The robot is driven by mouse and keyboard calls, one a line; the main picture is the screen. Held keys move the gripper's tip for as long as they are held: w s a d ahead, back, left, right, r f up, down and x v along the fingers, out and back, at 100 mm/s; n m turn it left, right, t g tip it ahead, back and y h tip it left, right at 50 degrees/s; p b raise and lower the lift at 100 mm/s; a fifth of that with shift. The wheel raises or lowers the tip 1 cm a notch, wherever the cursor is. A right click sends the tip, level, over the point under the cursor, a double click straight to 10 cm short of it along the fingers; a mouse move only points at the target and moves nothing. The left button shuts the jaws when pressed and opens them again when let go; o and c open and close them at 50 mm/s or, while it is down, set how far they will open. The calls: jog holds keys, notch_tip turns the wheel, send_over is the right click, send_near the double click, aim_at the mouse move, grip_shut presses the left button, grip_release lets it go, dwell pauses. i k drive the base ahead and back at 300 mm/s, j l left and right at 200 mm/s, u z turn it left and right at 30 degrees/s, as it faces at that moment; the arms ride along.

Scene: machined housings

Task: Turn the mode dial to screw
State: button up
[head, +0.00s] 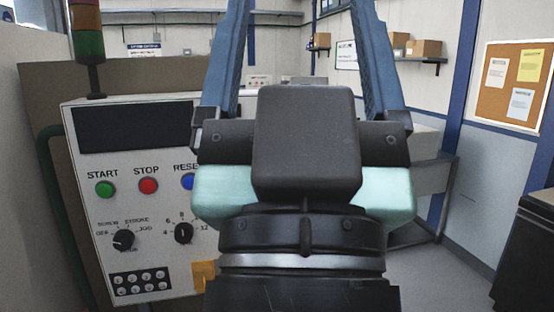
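The mode dial (124,239) is a small black knob at the lower left of a white control panel (88,188). Small labels ring it; I read OFF at its left, SCREW at upper left, STROKE at upper right and JOG at right. A label below it is unclear. A light mark shows on the knob's left side, seemingly toward the lower left, but it is too small to tell the setting. My gripper (298,8) is large in the foreground, right of the dial and apart from it. Its two blue fingers point up, wide apart, with nothing seen between them.
A second black knob (183,233) with numbers sits right of the mode dial. A connector block (141,282) is below. My gripper hides the panel's right side.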

aim_at(123, 240)
jog(key=i+j, duration=0.1)
jog(key=j, duration=1)
jog(key=i+j, duration=0.15)
jog(key=j, duration=0.4)
